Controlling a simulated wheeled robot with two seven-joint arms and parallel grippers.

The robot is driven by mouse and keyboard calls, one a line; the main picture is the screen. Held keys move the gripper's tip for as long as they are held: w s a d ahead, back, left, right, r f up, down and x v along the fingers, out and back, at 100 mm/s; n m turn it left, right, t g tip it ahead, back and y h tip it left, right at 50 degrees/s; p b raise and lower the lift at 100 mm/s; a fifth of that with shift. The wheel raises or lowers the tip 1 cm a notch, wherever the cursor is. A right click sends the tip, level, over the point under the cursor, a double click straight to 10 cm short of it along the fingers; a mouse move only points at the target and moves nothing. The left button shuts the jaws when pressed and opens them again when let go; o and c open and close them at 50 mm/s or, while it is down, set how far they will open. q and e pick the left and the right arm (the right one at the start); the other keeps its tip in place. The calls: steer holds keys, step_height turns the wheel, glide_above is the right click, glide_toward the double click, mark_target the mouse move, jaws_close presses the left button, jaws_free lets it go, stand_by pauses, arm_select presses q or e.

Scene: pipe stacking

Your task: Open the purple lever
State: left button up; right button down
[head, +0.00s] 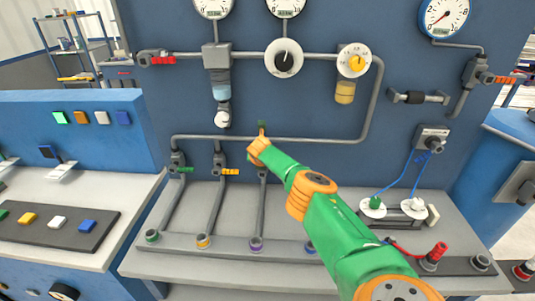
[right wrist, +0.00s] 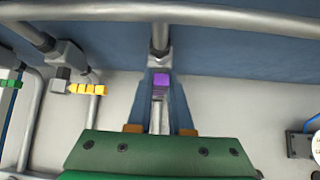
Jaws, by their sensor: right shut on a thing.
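The purple lever (right wrist: 161,82) shows in the right wrist view, on a grey valve at the lower end of a short vertical pipe. My right gripper (right wrist: 162,90) has its two blue fingers on either side of the lever and is shut on it. In the head view my right gripper (head: 259,146) is in front of the third pipe branch and hides the lever. A purple ring (head: 256,243) marks the foot of that pipe. My left gripper is in neither view.
The green lever (head: 184,169) and yellow lever (head: 230,172) are on the branches to the left; the yellow one (right wrist: 87,89) is close by in the wrist view. A horizontal pipe (head: 320,140) runs just above. Blue cables (head: 398,182) hang at the right.

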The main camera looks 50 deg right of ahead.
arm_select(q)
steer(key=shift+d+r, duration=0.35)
arm_select(e)
steer(key=shift+a+f+g+h, duration=0.2)
steer(key=shift+f+g+h, duration=0.1)
steer(key=c, duration=0.9)
jaws_free()
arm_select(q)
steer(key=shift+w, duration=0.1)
arm_select(e)
steer(key=shift+o, duration=0.4)
steer(key=shift+w, duration=0.15)
